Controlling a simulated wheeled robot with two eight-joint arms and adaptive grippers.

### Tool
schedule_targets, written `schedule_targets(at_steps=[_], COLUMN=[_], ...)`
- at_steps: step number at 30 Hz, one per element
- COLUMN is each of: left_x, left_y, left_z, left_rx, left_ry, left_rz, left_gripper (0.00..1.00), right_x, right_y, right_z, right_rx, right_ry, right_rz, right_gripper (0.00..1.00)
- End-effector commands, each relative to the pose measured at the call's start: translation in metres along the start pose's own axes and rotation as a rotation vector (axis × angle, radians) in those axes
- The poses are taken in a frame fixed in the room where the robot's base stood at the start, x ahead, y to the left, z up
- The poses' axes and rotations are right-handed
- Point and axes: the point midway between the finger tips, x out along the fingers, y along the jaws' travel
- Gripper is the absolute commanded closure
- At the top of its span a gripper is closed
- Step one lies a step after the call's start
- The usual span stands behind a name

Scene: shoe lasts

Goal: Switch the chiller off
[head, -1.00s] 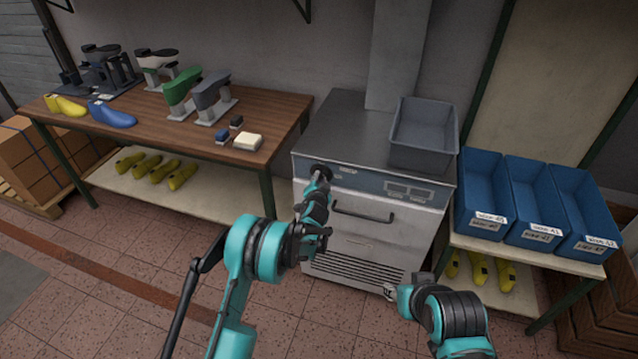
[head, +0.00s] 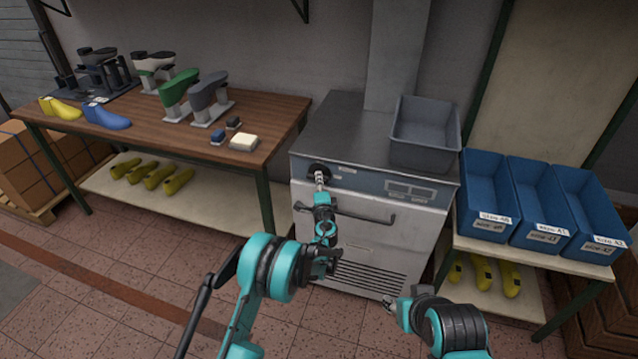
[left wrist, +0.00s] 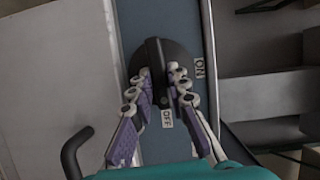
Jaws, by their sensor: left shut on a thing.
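The chiller (head: 345,225) is a grey metal cabinet with a blue-grey control strip. Its round black knob (head: 319,170) sits at the strip's left end. My left gripper (head: 320,180) is at the knob. In the left wrist view, the left gripper (left wrist: 160,90) has its purple-padded fingers on both sides of the raised bar of the knob (left wrist: 152,55), shut on it. The bar runs nearly up and down in that view, its lower end near the OFF label (left wrist: 167,118). The ON label (left wrist: 199,68) is to its right. My right gripper (head: 391,303) hangs low before the chiller; its fingers are too small to judge.
A dark bar handle (head: 365,217) crosses the chiller front below the strip. A grey bin (head: 424,152) stands on top. A wooden bench (head: 150,125) with shoe lasts is at left. Blue bins (head: 540,236) stand on the right table. Floor before the chiller is clear.

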Motion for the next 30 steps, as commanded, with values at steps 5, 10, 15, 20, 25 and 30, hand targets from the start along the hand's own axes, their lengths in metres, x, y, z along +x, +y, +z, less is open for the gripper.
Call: schedule_targets(at_steps=[5, 10, 15, 20, 25, 30], left_x=[0.0, 0.0, 0.0, 0.0, 0.0, 0.0], left_y=[0.0013, 0.0012, 0.0011, 0.001, 0.001, 0.001], left_z=[-0.0006, -0.0006, -0.0006, -0.0006, -0.0005, -0.0003], left_rx=[0.051, 0.072, 0.077, 0.077, 0.076, 0.076], left_ry=[0.001, 0.001, 0.001, 0.001, 0.001, 0.001], left_rz=[-0.021, -0.03, -0.031, -0.031, -0.031, -0.031], left_gripper=[1.0, 1.0, 1.0, 1.0, 0.63, 0.63], right_x=[0.0013, 0.0016, 0.0016, 0.0016, 0.0016, 0.0016], right_y=[0.0, 0.0, 0.0, 0.0, 0.0, 0.0], right_z=[0.0009, 0.0011, 0.0012, 0.0012, 0.0012, 0.0012], right_rx=[0.0, 0.0, 0.0, 0.0, 0.0, 0.0], right_ry=[0.0, 0.0, 0.0, 0.0, 0.0, 0.0], right_rz=[0.0, 0.0, 0.0, 0.0, 0.0, 0.0], right_gripper=[0.6, 0.6, 0.6, 0.6, 0.6, 0.6])
